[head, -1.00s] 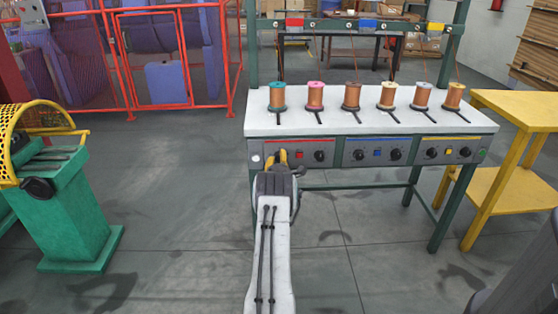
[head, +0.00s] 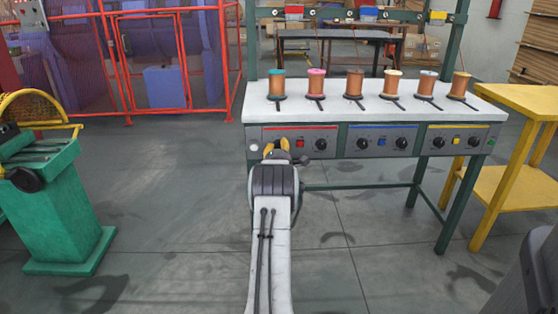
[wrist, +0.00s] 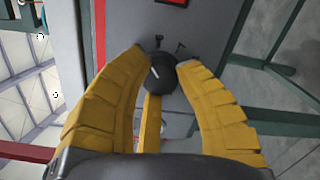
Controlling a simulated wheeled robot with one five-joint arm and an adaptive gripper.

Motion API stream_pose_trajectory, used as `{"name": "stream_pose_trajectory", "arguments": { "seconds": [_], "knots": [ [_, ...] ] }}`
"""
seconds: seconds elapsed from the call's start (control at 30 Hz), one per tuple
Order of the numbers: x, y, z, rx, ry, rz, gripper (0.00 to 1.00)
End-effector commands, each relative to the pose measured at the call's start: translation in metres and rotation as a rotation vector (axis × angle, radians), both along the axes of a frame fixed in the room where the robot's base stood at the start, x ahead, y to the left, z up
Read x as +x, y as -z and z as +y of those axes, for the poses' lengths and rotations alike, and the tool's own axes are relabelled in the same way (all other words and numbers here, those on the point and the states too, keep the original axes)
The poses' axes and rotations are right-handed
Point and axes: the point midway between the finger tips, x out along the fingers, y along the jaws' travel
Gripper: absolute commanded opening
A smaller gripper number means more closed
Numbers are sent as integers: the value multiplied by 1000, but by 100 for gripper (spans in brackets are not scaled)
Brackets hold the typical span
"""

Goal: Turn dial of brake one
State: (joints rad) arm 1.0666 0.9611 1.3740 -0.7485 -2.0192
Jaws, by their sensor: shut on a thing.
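The brake panel with the red stripe (head: 311,128) is at the left end of the bench front. Its left black dial (wrist: 160,77) shows in the wrist view, with a white pointer line on its face. My gripper (head: 276,149) reaches it from the front and hides it in the head view. In the wrist view my yellow fingers (wrist: 160,72) are shut on the dial, one on each side. The panel's right dial (head: 320,144) and red button (head: 300,143) are free of the gripper.
Spools of copper wire (head: 355,84) stand on the white bench top (head: 265,113). Blue-striped (head: 381,141) and yellow-striped panels (head: 456,139) lie to the right. A green machine (head: 60,205) stands at left and a yellow table (head: 512,97) at right. The floor between is clear.

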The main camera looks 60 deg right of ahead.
Motion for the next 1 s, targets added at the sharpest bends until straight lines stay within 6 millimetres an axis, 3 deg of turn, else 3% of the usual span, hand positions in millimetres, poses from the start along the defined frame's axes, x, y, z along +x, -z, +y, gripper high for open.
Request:
{"name": "stream_pose_trajectory", "arguments": {
  "seconds": [1.0],
  "knots": [
    [4, 0, 2, 237, 7, -374, 0]
  ]
}}
